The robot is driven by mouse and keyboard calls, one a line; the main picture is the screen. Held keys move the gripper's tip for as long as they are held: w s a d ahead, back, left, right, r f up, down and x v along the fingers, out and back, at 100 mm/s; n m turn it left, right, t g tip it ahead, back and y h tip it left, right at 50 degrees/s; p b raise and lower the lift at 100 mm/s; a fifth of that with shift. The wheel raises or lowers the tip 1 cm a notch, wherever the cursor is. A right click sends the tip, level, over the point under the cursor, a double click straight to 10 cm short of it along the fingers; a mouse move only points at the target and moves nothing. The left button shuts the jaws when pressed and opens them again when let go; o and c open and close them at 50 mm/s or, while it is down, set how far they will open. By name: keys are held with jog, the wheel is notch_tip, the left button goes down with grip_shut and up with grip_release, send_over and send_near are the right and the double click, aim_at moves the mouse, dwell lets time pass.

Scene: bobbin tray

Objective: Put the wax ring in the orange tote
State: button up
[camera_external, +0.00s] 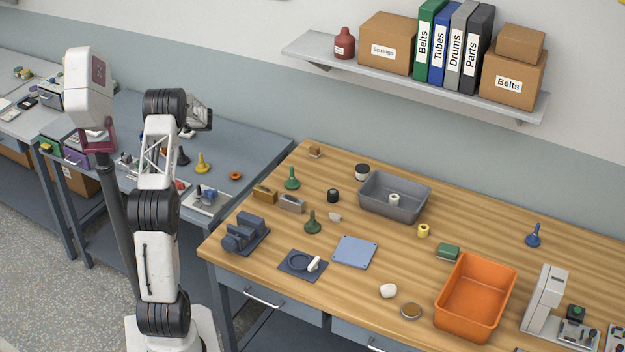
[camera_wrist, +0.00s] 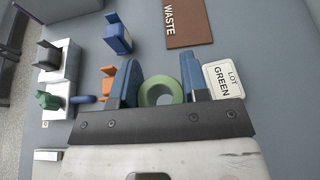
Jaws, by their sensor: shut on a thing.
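In the wrist view, my gripper (camera_wrist: 160,85) has its blue fingers shut on a green ring (camera_wrist: 176,88), with its hole facing the camera. I cannot tell for certain that it is the wax ring. In the external view, my gripper (camera_external: 206,116) is above the blue-grey table at left, and the ring cannot be made out there. The orange tote (camera_external: 468,303) stands empty on the wooden table at right, far from my gripper. The tote is not in the wrist view.
Below my gripper are a brown WASTE mat (camera_wrist: 190,25), a LOT GREEN card (camera_wrist: 223,80) and small fixtures. A shelf (camera_external: 420,85) hangs above.

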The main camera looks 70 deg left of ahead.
jog(key=shift+f, duration=2.5)
jog(key=shift+f, duration=1.85)
jog(key=shift+f, duration=0.15)
jog(key=o, duration=0.9)
jog(key=shift+w+d+r, duration=0.1)
jog(key=shift+r, duration=0.1)
jog(key=v, duration=1.1)
jog(key=shift+w+d+r, duration=0.2)
